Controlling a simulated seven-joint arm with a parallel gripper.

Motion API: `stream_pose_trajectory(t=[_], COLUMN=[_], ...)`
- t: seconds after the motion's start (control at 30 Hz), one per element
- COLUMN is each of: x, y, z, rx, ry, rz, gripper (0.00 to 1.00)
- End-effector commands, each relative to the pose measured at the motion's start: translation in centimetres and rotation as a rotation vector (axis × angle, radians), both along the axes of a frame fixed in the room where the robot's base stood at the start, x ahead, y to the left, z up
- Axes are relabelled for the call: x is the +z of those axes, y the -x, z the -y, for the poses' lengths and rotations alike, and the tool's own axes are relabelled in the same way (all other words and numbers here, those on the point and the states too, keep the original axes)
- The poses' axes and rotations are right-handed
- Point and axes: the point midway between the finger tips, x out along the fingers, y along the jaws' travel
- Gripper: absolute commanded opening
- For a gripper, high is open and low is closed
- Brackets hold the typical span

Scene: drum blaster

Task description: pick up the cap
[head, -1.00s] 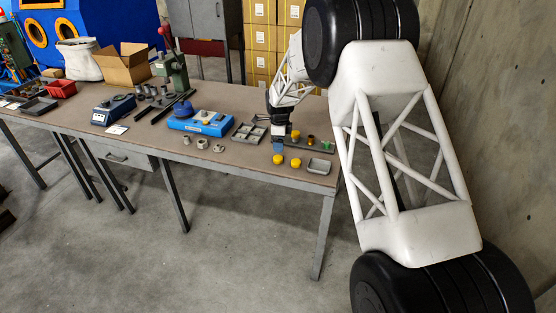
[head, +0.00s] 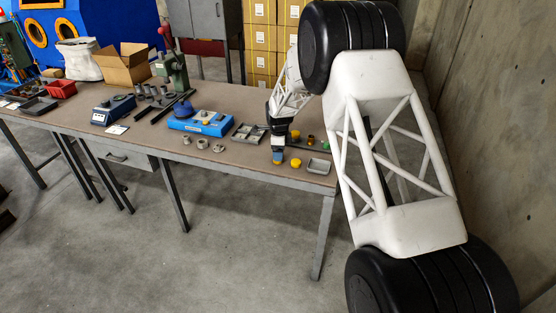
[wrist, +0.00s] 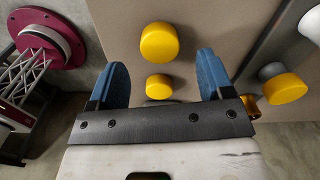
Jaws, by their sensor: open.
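Two round yellow caps lie near the right front of the bench in the head view. The right one (head: 295,162) is in plain view. The left one (head: 278,163) shows just below my gripper (head: 279,148), partly covered by it. In the wrist view, my gripper (wrist: 163,62) has its two blue fingers spread wide with nothing held. A larger-looking yellow cap (wrist: 160,42) sits ahead between the finger lines. A smaller-looking yellow cap (wrist: 159,86) shows between the fingers, nearer the palm. I cannot tell the height gap.
A yellow-topped grey cylinder (wrist: 285,88) stands right of the fingers in the wrist view. In the head view, a grey tray (head: 319,166) lies to the right and a compartment tray (head: 249,133) to the left.

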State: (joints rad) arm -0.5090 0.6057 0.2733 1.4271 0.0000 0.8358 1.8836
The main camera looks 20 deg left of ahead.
Motion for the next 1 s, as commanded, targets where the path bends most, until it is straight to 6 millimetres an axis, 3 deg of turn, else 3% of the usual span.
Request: stream_pose_trajectory(t=[0.3, 0.87, 1.0], x=[-2.9, -3.0, -3.0], y=[0.0, 0.0, 0.0], z=[-0.1, -0.1, -0.1], rx=[0.000, 0.000, 0.000], ry=[0.000, 0.000, 0.000], rz=[0.000, 0.000, 0.000], gripper=[0.74, 0.74, 0.55])
